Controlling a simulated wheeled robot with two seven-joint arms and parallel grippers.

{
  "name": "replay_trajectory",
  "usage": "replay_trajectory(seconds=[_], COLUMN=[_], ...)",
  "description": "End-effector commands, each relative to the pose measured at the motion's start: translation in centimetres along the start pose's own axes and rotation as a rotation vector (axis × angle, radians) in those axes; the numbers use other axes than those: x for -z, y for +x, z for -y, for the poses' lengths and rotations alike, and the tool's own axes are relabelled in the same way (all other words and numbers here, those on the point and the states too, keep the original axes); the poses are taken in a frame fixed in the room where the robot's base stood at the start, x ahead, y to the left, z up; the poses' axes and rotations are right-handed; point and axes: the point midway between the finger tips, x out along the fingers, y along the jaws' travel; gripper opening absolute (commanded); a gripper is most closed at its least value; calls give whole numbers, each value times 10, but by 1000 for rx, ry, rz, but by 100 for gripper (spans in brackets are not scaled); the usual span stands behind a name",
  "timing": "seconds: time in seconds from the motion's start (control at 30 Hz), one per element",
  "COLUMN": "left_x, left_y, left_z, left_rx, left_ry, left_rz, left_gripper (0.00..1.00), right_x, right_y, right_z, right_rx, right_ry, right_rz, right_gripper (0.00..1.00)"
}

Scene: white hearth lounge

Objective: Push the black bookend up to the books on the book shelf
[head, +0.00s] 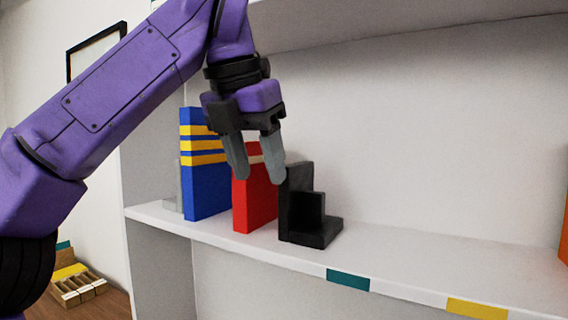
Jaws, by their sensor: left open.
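The black bookend (318,232) stands upright on the white book shelf (400,258), with its foot pointing right. To its left stand a red book (254,195) and a blue book with yellow bands (205,185). A narrow gap shows between the red book and the bookend. My left gripper (258,174) hangs from above with its fingers pointing down and apart. Its fingers are in front of the red book's upper part, the right one close to the bookend's upper left edge. I cannot tell whether it touches. It holds nothing. My right gripper is not in view.
A grey piece (178,190) stands left of the blue book. The shelf right of the bookend is clear up to an orange thing (565,230) at the right edge. Teal and yellow labels mark the shelf's front edge. Another shelf board (380,22) runs above.

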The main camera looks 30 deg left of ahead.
Motion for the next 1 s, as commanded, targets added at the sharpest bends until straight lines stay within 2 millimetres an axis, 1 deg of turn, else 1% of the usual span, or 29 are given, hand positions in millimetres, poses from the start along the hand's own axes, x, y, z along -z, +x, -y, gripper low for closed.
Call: replay_trajectory(seconds=[0.1,0.23,0.4,0.53,0.6,0.7,0.8,1.0], left_x=[-18,-42,-82,-107,-103,-104,-104,-104], left_y=[6,12,28,38,57,68,72,72], left_z=[1,1,0,0,0,0,0,0], left_rx=[-1,-2,2,1,3,2,2,2], left_ry=[-3,-3,-3,-3,-2,-2,-2,-2], left_rz=[4,3,0,0,0,1,3,3], left_gripper=[53,53,53,53,53,53,53,53], right_x=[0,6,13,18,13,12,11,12], right_y=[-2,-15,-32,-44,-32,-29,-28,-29], right_z=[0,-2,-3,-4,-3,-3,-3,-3], right_rx=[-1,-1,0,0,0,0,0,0], right_ry=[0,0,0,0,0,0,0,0], right_rz=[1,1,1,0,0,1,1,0], right_gripper=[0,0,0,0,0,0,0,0])
